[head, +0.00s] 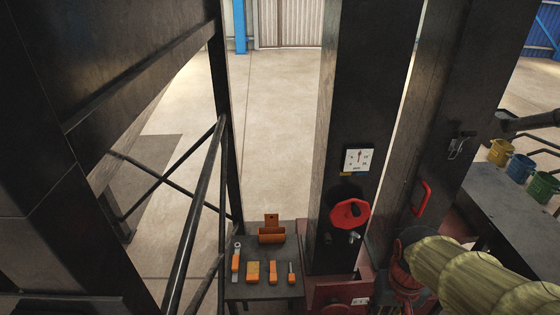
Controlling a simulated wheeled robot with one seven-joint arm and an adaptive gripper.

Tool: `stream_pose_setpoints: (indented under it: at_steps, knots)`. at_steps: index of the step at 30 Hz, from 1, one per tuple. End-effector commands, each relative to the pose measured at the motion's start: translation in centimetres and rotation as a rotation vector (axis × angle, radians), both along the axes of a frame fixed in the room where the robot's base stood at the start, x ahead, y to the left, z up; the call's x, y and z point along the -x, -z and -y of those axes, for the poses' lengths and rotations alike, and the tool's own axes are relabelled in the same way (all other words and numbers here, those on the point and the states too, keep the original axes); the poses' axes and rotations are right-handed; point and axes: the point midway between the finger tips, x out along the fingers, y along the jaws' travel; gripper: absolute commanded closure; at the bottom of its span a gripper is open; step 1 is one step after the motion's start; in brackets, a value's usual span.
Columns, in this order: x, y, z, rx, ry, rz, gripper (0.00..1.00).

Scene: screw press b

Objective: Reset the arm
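My gripper does not show in the head view, and I see no fingertips, so whether it holds anything is hidden. A ribbed yellow-green cylinder (470,270) lies at the lower right and runs out of the picture. I cannot tell whether it is part of my arm or of the machine. Its near left end meets a dark red part beside the press.
A dark column (365,80) carries a gauge (358,159) and a red handwheel (350,214). A small shelf (262,298) holds orange-handled tools. Yellow, blue and green mugs stand on a bench (500,200) at right. Dark railings (193,220) stand at left; floor behind is clear.

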Motion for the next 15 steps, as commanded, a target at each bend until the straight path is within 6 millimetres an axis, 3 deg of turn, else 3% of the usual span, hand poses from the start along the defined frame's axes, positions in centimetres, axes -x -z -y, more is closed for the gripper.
stream_pose_setpoints:
  at_steps: [1,9,15]
  knots:
    - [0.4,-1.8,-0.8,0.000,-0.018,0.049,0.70]
    - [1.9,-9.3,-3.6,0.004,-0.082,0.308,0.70]
    - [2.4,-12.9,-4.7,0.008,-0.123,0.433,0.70]
